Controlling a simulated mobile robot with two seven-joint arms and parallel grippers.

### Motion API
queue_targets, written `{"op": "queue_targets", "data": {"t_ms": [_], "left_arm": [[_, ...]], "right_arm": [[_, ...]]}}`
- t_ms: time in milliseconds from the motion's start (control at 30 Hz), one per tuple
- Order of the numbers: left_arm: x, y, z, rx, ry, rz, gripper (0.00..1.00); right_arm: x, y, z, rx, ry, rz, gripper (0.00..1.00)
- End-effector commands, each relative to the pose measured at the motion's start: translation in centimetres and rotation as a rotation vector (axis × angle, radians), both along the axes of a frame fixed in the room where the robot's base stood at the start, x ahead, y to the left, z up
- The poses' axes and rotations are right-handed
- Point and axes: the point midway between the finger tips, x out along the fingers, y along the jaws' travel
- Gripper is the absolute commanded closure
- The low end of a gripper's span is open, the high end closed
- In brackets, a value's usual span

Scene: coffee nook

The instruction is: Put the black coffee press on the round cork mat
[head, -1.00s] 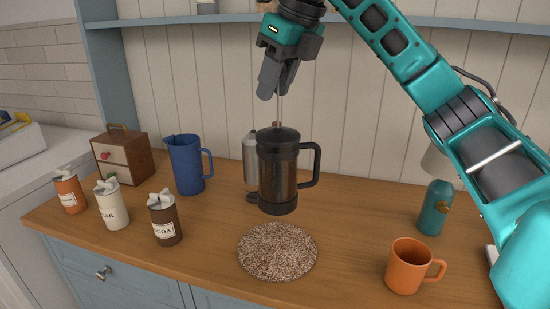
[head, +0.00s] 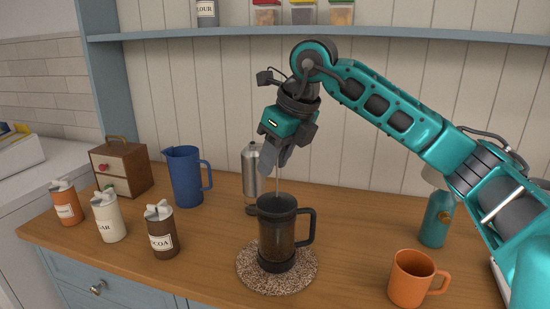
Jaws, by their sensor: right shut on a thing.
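The black coffee press (head: 277,232) is upright over the round cork mat (head: 250,281), with its handle to the right. Its base appears to rest on the mat, near the middle; the press hides part of the mat's far side. A thin rod rises from the top of the press to my right gripper (head: 271,164). The right gripper points down, shut on the upper end of this rod, directly above the press. The exact grip is hidden between the fingers. My left gripper is not in view.
A steel flask (head: 251,170) stands close behind the press. A blue pitcher (head: 186,178) and several canisters, including a brown one (head: 161,232), stand left. An orange mug (head: 409,280) and teal bottle (head: 437,216) stand right. A shelf (head: 380,35) runs above.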

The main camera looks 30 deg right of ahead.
Motion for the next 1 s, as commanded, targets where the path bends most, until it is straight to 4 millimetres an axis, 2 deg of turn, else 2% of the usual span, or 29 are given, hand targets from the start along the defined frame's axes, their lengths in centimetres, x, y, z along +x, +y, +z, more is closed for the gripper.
{"op": "queue_targets", "data": {"t_ms": [200,233,500,833,1000], "left_arm": [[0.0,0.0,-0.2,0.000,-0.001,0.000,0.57],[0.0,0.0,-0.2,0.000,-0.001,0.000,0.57],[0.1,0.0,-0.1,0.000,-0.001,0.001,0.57],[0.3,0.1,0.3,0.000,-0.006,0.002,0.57],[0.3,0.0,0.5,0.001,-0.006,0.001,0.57]], "right_arm": [[0.0,0.0,-0.1,0.001,-0.004,0.000,1.00],[0.0,0.0,-0.3,0.000,0.000,0.000,0.65],[0.0,0.0,-0.2,0.000,0.000,0.000,0.40],[-0.1,-0.1,0.5,0.000,-0.002,0.000,0.40],[-1.1,-0.4,3.3,0.001,-0.006,0.001,0.40]]}}
